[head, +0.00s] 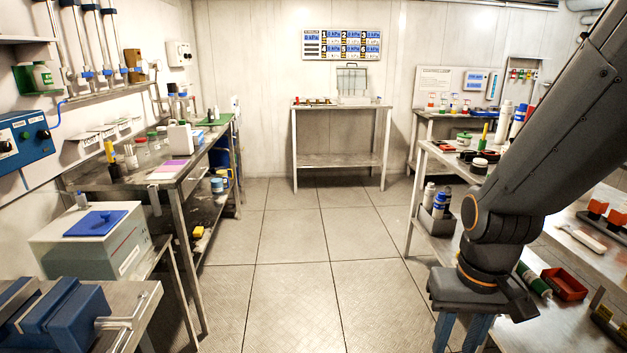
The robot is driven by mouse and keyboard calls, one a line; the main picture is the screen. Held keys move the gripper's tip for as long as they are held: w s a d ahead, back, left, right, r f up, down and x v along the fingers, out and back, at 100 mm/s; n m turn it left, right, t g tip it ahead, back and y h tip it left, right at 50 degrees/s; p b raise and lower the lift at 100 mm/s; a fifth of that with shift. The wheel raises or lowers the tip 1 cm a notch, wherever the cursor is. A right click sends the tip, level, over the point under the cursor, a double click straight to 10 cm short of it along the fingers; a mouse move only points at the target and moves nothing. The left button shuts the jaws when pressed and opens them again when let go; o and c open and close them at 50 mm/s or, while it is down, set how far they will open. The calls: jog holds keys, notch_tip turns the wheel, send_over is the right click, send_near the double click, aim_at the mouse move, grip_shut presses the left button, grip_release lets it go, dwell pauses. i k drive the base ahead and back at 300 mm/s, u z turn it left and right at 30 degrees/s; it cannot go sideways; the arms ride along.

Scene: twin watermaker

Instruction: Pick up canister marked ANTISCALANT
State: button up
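No label reading ANTISCALANT is legible in the head view, so I cannot tell which container it is. A white canister-like container (180,138) stands upright on the left bench. A white green-marked bottle (42,76) sits in a green holder on the upper left shelf. White bottles (504,122) stand on the right bench, and more bottles (439,204) stand in a grey holder on its lower shelf. My gripper (461,340) points down at the lower right, its blue fingers apart with nothing visible between them. Its fingertips are cut off by the frame edge.
The tiled floor (290,280) is clear down the middle. The left bench (195,163) and right benches line the sides. A metal table (338,162) stands at the back wall. A blue vise (55,318) is at the lower left. A red tray (565,284) lies right of my gripper.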

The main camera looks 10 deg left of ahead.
aim_at(179, 135)
jog(key=u, duration=0.2)
jog(key=i, duration=1.75)
jog(key=u, duration=0.7)
jog(key=i, duration=2.1)
jog(key=u, duration=0.45)
